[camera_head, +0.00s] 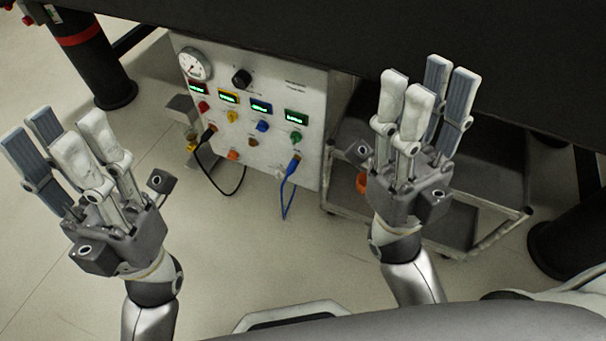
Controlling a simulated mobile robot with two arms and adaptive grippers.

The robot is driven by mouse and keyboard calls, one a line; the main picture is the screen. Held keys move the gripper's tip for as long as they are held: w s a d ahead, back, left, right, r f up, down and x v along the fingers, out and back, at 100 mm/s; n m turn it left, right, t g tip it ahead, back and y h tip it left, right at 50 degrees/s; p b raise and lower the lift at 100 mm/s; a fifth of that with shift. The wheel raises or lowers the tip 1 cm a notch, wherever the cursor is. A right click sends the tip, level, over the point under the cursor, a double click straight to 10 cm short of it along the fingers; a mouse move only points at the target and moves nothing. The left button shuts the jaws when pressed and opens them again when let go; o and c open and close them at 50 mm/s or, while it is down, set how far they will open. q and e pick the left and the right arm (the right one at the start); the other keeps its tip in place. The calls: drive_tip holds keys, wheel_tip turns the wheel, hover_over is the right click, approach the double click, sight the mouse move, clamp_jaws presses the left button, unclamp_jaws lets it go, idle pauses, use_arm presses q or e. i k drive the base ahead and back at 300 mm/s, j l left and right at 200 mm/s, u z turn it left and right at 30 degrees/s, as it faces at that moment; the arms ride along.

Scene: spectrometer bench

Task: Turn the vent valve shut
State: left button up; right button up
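A grey panel box (262,160) stands below the dark bench top, with a round gauge (195,64) and a black knob (241,78) near its top. I cannot tell which part, if any, is the vent valve. Small red and grey fittings (30,19) show at the top left corner, cut off by the frame. My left gripper (53,125) is open and empty, left of the panel. My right gripper (427,73) is open and empty, right of the panel and in front of the cart. Neither visibly touches anything.
The panel carries several small green displays, coloured knobs, and plugged black (228,193) and blue (285,200) cables. A dark bench top (300,35) spans the top. A cart (490,170) stands right, with an orange item (361,183) partly hidden. Black legs stand on both sides.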

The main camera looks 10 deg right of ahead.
sight(280, 172)
drive_tip(key=i+j+z, duration=0.15)
drive_tip(key=j+z, duration=0.25)
drive_tip(key=i+j+z, duration=0.1)
drive_tip(key=j+z, duration=0.15)
drive_tip(key=z, duration=0.15)
drive_tip(key=j+z, duration=0.8)
drive_tip(key=j, duration=0.5)
drive_tip(key=k+j+z, duration=0.1)
drive_tip(key=j, duration=0.35)
drive_tip(key=k+j, duration=0.1)
drive_tip(key=j, duration=0.4)
drive_tip(key=k+j+z, duration=0.1)
drive_tip(key=j, duration=0.35)
